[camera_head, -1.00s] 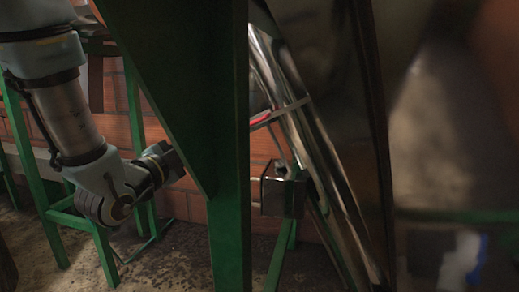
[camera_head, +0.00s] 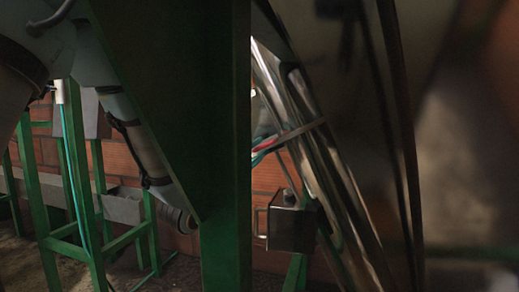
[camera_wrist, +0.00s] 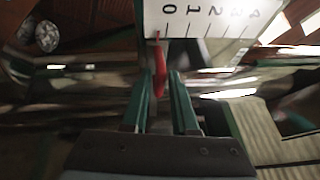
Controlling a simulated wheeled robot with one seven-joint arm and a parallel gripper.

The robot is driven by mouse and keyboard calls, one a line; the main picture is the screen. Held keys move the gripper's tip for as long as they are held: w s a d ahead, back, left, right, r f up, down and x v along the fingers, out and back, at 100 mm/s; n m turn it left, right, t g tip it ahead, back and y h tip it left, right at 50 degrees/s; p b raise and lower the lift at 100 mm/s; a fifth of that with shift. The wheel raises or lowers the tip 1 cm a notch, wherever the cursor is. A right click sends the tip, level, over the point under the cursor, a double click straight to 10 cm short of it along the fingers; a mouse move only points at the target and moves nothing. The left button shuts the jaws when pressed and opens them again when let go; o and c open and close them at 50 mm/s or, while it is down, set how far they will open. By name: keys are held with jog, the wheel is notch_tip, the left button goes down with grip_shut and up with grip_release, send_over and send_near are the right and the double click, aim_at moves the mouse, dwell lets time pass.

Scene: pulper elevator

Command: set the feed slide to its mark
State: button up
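In the wrist view a red pointer (camera_wrist: 159,66) stands against a white scale plate (camera_wrist: 222,18) with upside-down numbers. The pointer is near the left end of the printed marks. My gripper (camera_wrist: 160,78) has its two green fingers apart, one on each side of the pointer's lower part. I see a small gap beside the pointer and no clear grip on it. In the head view a thin red strip (camera_head: 268,146) shows beside the shiny sloping chute (camera_head: 318,150). My gripper is mostly hidden there behind the green post.
A thick green post (camera_head: 226,150) with a slanted brace blocks the middle of the head view. A dark metal box (camera_head: 291,228) hangs by the chute. Green stands (camera_head: 85,200) and a brick wall (camera_head: 118,160) are at left. Shiny metal crosses the wrist view.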

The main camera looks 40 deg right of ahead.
jog(key=shift+w+d+r, duration=0.1)
jog(key=shift+d+r, duration=0.1)
jog(key=shift+d, duration=0.3)
grip_shut()
dwell(1.2)
